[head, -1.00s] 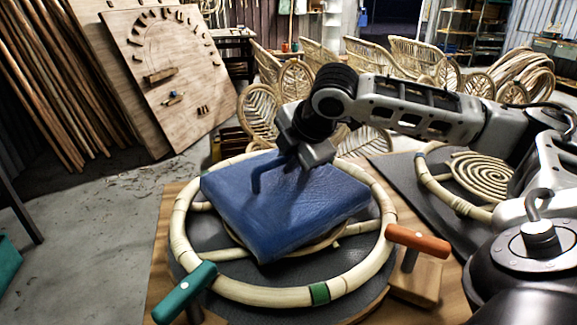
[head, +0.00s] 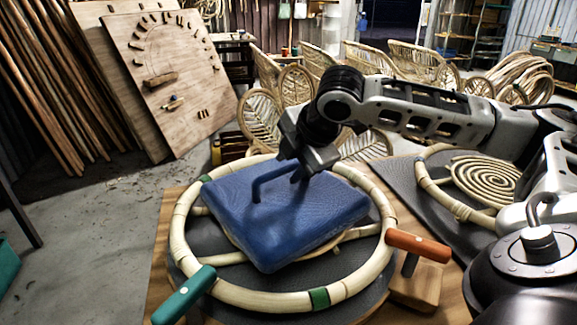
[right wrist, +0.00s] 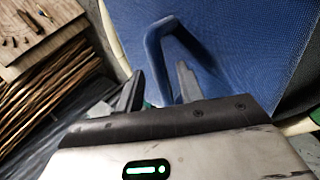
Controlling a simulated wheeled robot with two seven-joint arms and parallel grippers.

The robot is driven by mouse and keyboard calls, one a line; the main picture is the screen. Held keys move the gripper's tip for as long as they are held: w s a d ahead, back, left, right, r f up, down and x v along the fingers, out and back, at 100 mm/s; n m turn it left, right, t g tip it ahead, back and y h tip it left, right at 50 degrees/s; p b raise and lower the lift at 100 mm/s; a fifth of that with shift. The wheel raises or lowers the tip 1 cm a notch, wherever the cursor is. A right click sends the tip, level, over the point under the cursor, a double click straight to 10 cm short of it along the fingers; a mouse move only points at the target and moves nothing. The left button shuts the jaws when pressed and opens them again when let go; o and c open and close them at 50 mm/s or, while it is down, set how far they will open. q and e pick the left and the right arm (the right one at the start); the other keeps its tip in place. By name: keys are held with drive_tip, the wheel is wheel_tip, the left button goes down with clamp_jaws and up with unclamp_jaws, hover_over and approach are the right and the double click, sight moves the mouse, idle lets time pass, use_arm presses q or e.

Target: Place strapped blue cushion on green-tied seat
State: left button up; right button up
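The blue cushion (head: 290,222) lies over the middle of the round rattan seat (head: 240,298), covering its centre. The seat ring shows a green tie (head: 319,298) at the front and another (head: 206,178) at the back left. The cushion's blue strap (head: 270,178) stands up as a loop. My right gripper (head: 292,170) is at the strap, above the cushion's back part. In the right wrist view its fingers (right wrist: 160,90) are apart, with part of the strap (right wrist: 157,62) between them. Whether a finger touches the strap is unclear. My left gripper is not in view.
A teal-handled tool (head: 184,295) and an orange-handled tool (head: 418,245) stand by the seat's front edge. A dark mat with a rattan spiral (head: 487,178) lies at the right. Rattan chairs (head: 395,60) stand behind; a wooden board (head: 172,75) leans at the back left.

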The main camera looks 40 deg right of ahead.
drive_tip(key=p+v, duration=0.1)
drive_tip(key=v, duration=0.9)
drive_tip(key=shift+p, duration=0.35)
